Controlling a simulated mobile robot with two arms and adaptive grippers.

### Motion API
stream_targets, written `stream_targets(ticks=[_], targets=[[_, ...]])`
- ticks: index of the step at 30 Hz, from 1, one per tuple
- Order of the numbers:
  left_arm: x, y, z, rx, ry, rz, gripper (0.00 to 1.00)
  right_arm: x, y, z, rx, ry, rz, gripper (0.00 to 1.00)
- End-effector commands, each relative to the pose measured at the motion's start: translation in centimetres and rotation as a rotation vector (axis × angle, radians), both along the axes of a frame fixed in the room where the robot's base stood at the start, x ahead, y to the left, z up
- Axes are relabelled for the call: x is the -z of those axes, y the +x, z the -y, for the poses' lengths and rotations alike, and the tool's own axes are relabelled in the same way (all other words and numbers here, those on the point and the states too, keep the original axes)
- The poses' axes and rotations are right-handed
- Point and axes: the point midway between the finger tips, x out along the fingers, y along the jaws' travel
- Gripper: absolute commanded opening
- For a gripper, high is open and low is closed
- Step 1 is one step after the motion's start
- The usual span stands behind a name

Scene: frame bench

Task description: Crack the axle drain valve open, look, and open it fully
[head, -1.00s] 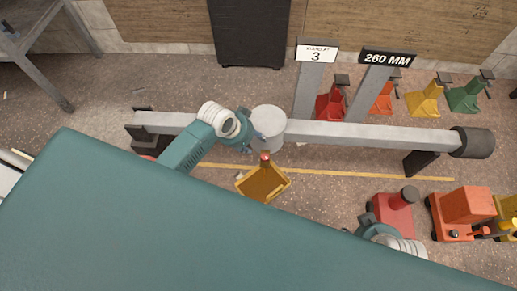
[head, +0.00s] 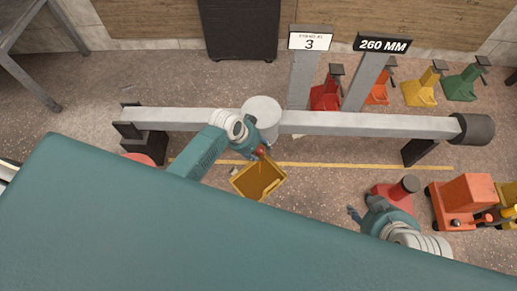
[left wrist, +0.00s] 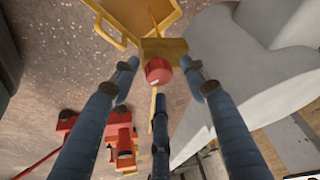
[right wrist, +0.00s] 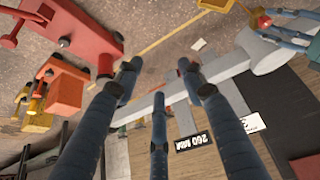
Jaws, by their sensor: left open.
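The drain valve shows as a red round knob (left wrist: 158,71) on a brass-coloured block (left wrist: 165,48), beside the grey axle drum (left wrist: 225,85) in the left wrist view. My left gripper (left wrist: 159,73) is open, with its fingers spread around the knob; contact cannot be told. In the head view the gripper (head: 261,150) is at the knob, above a yellow tray (head: 235,182). Whether fluid runs from the valve is unclear. My right gripper (head: 354,213) hangs right of the tray; its fingers (right wrist: 158,80) are spread and empty in the right wrist view.
The grey axle beam (head: 350,123) runs across behind the grippers. A red jack (head: 405,190) and an orange machine (head: 468,197) stand close by on the right. Sign posts with a 260 MM plate (head: 383,44) rise behind the beam. Floor between tray and jack is clear.

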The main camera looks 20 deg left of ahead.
Motion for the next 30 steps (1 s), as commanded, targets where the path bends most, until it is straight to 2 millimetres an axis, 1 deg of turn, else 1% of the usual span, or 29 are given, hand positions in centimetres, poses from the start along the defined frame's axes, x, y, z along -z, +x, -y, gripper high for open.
stream_targets(ticks=[4,11,12,14,15,18,26,30], targets=[[0.3,0.1,0.1,0.0,0.0,0.0,0.45,-0.2,0.6,-0.2,-0.003,0.006,0.025,0.4],[0.3,0.1,0.1,0.0,-0.001,0.001,0.45,-0.2,0.7,-0.2,-0.003,0.006,0.028,0.4],[0.3,0.1,0.1,0.0,-0.001,0.001,0.41,-0.2,0.7,-0.2,-0.003,0.006,0.028,0.4],[0.3,0.1,0.1,0.0,-0.001,0.001,0.29,-0.2,0.7,-0.2,-0.002,0.005,0.028,0.4],[0.3,0.1,0.1,0.0,0.0,0.0,0.21,-0.2,0.7,-0.2,-0.002,0.005,0.028,0.4],[0.2,0.2,0.1,0.0,-0.001,0.002,0.02,-0.2,0.7,-0.2,-0.002,0.005,0.028,0.4],[0.0,0.4,0.1,-0.007,-0.002,0.008,0.02,-0.3,0.4,-0.1,-0.001,0.002,0.015,0.4],[-0.2,0.5,0.2,-0.026,-0.003,0.011,0.02,0.6,-2.2,0.6,0.007,-0.016,-0.084,0.4]])
